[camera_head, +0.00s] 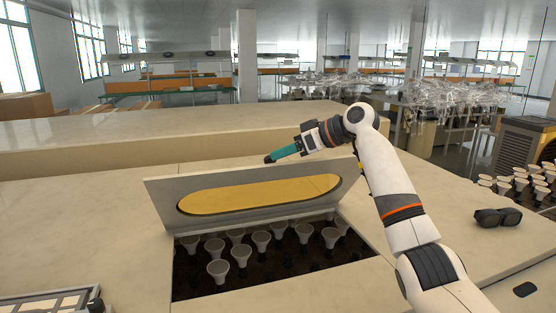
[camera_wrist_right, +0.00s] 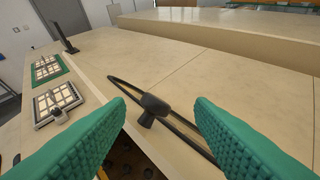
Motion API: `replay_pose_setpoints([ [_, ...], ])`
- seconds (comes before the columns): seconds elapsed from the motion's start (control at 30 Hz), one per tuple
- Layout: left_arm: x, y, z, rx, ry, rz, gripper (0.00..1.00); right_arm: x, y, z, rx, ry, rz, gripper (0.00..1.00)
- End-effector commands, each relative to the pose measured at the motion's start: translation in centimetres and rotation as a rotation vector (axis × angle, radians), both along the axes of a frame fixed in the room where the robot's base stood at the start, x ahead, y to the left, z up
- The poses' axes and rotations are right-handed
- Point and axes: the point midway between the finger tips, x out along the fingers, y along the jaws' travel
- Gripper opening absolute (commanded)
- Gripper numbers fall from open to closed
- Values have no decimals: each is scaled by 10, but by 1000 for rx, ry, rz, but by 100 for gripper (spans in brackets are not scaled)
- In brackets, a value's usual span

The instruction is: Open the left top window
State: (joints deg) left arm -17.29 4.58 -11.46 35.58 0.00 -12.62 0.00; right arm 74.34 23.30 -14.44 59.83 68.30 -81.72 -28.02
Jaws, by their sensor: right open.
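A hinged window (camera_head: 160,201), a grey frame with a long rounded yellow pane, stands tilted up at the back of its opening. Several white bulbs (camera_head: 262,240) show in the dark bay below it. My right gripper (camera_head: 268,160), with teal fingers, is just above and behind the window's upper edge. In the right wrist view its fingers are spread wide. A dark handle knob (camera_wrist_right: 152,104) on the window's edge lies between and beyond them, with no contact visible. My left gripper is not in view.
Dark goggles (camera_head: 497,217) lie on the bench top at right, near more bulbs (camera_head: 518,184). A framed tray (camera_head: 48,302) is at the lower left, and two gridded trays also show in the wrist view (camera_wrist_right: 58,104). The pale bench top left of the window is clear.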

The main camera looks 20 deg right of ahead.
Motion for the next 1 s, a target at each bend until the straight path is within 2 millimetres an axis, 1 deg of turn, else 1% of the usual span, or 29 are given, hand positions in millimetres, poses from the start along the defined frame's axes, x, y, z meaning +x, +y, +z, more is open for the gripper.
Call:
replay_pose_setpoints([
  [0.03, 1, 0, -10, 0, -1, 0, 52, -6, -9, 1, -1, -5, -3, 49],
  [0.1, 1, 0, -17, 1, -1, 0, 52, -16, -19, 8, -1, -3, -3, 49],
  [0.23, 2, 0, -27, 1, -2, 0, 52, -32, -37, 21, -1, -2, -3, 49],
  [0.4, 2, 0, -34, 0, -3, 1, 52, -46, -53, 33, 0, 2, -2, 49],
  [0.6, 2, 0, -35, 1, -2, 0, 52, -52, -58, 39, -1, 4, 0, 49],
  [1.0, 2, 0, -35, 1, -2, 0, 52, -52, -58, 39, -1, 4, 0, 49],
])
